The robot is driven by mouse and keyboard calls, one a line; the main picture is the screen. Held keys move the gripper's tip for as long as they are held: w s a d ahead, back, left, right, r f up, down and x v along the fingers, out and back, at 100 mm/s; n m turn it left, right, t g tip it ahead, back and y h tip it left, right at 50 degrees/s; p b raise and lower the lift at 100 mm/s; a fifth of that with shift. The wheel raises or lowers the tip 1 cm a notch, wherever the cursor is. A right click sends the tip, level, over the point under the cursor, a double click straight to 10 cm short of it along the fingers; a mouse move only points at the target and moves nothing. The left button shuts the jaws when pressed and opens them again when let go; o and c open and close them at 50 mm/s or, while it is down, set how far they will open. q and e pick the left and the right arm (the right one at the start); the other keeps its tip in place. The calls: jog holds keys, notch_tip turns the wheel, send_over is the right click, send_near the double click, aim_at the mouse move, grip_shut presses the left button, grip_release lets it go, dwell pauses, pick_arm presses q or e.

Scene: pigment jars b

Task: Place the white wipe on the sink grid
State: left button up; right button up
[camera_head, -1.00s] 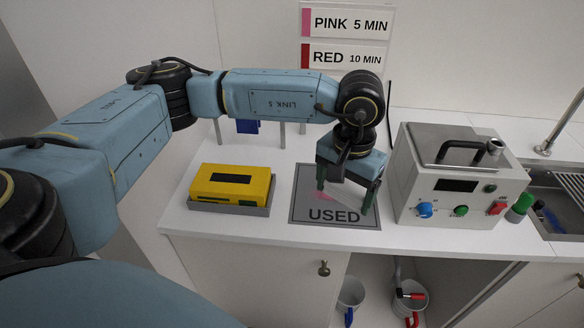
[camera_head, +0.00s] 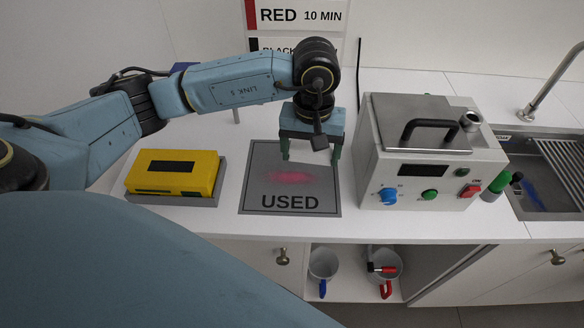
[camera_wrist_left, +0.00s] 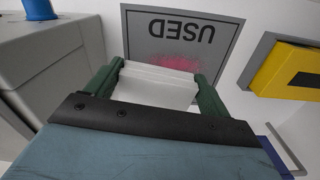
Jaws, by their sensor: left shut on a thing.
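My left gripper (camera_head: 311,152) hangs above the far part of the grey USED mat. It is shut on the white wipe (camera_wrist_left: 158,84), which sits between the two green fingers in the left wrist view. In the head view a pale piece of the wipe (camera_head: 312,156) shows between the fingers. The sink grid (camera_head: 566,160) is the ribbed metal rack in the sink at the far right, well away from the gripper. My right gripper is not in view.
The USED mat (camera_head: 258,180) has a pink smear. A white machine (camera_head: 425,170) with knobs and a top handle stands between mat and sink, with a green-capped item (camera_head: 498,186) by its right side. A yellow box (camera_head: 172,172) lies left.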

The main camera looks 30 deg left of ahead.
pick_arm(q)
jog(key=shift+s+a+f+n, duration=0.15)
jog(key=shift+a+f+n, duration=0.1)
jog(key=shift+f+n, duration=0.25)
jog(key=shift+a+f, duration=0.15)
jog(key=shift+f, duration=0.15)
send_over(303, 192)
jog(key=shift+n, duration=0.3)
notch_tip(303, 192, down, 5)
jog(key=shift+s+f, duration=0.1)
jog(key=shift+f, duration=0.45)
notch_tip(303, 192, down, 4)
jog(key=shift+r+p, duration=0.15)
jog(key=shift+p, duration=0.15)
jog(key=shift+f, duration=0.2)
jog(key=o, duration=0.9)
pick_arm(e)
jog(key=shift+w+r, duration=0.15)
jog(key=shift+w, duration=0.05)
